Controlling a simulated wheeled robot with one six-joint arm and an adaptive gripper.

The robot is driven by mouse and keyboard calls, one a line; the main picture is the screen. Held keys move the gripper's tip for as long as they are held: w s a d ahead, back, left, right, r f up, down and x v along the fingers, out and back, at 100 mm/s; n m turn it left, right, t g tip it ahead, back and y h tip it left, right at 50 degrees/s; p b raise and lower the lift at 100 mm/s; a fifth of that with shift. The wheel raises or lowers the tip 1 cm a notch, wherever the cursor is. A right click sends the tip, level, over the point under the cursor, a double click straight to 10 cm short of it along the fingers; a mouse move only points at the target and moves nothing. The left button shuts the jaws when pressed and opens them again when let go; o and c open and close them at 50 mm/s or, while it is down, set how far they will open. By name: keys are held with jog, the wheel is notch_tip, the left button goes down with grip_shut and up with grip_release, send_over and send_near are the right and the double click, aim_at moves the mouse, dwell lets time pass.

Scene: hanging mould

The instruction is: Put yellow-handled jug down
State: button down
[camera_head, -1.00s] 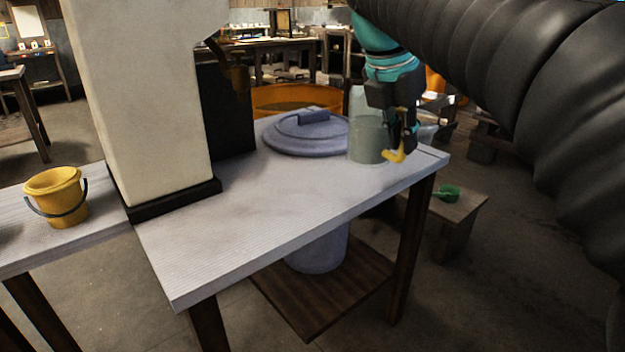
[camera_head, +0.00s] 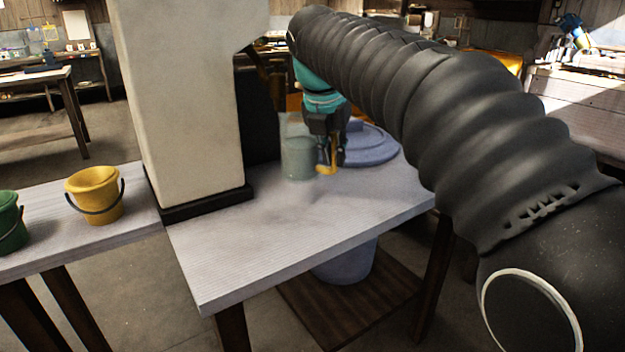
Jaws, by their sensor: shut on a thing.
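The yellow-handled jug (camera_head: 299,160) is a translucent grey-green vessel with a yellow handle on its right side. My gripper (camera_head: 328,160) is dark and hangs from a teal wrist, shut on the jug's handle. The jug is upright over the white table (camera_head: 300,229), just right of the pale column. I cannot tell whether its base touches the tabletop or is slightly above it. The fingertips are small and partly merge with the handle.
A round blue-grey lid (camera_head: 372,146) lies on the table behind and right of the jug. The pale column (camera_head: 190,110) stands left. A yellow bucket (camera_head: 95,198) and a green bucket (camera_head: 10,225) stand on the left table. The table's front part is clear.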

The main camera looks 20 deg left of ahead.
aim_at(318, 168)
jog(key=a+f, duration=0.2)
jog(key=a, duration=0.1)
jog(key=shift+a, duration=0.1)
jog(key=shift+f+b, duration=0.55)
jog(key=shift+f, duration=1.35)
jog(key=c, duration=1.2)
grip_release()
jog(key=shift+f, duration=0.15)
jog(key=p+v, duration=0.2)
jog(key=v, duration=1)
